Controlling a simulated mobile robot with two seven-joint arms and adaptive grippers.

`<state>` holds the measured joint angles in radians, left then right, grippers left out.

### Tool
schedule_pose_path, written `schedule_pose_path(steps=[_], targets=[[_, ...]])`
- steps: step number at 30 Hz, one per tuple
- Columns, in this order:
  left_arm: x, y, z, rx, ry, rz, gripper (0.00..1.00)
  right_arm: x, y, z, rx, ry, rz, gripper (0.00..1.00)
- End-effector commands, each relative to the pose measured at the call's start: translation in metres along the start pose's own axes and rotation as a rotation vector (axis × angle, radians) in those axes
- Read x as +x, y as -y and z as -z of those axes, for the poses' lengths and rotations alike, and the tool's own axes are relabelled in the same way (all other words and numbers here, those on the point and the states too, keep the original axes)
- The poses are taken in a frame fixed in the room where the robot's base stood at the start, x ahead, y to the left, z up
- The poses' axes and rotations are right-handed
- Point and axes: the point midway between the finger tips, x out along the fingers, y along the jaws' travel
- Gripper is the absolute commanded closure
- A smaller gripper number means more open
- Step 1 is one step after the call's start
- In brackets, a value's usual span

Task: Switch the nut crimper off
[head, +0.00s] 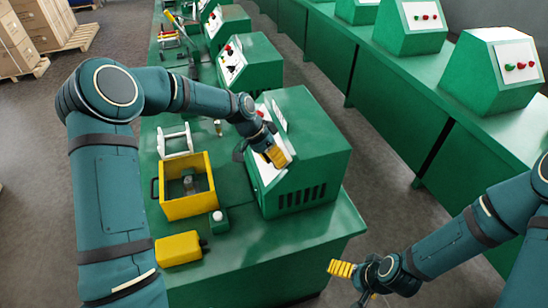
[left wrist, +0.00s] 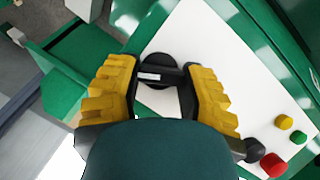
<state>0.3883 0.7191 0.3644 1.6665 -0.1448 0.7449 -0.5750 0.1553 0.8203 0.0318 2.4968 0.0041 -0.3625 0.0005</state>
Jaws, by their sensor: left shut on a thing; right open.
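The nearest green crimper (head: 312,150) stands on the green bench with a sloped white control panel (head: 268,172). My left gripper (head: 277,157) is at that panel. In the left wrist view its yellow ribbed fingers stand on both sides of a black rotary switch (left wrist: 160,74) with a white mark, and they are shut on it. The fingers and wrist hide part of the switch and its base. A red button (left wrist: 272,164), a green button (left wrist: 299,137) and a yellow button (left wrist: 284,122) show lower right on the panel. My right gripper (head: 345,269) is open and empty, low beside the bench.
A yellow open box (head: 187,206) and a yellow container (head: 179,248) sit on the bench left of the crimper. More green machines (head: 250,62) stand behind. A second bench row with machines (head: 495,70) runs along the right, across a clear grey aisle (head: 385,150).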

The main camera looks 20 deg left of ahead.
Motion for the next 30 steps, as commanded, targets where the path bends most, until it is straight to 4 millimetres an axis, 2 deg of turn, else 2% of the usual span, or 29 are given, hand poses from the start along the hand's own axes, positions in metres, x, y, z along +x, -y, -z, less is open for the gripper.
schedule_pose_path(steps=[21,30], targets=[[0.0036,0.003,-0.0031,-0.618,0.006,-0.29,0.95,0.003,-0.0009,-0.0002,0.0,0.0,0.0,0.0],[0.0037,0.0036,-0.004,-0.826,0.006,-0.387,0.95,0.0056,-0.0017,-0.0005,0.0,0.0,-0.001,0.0]])
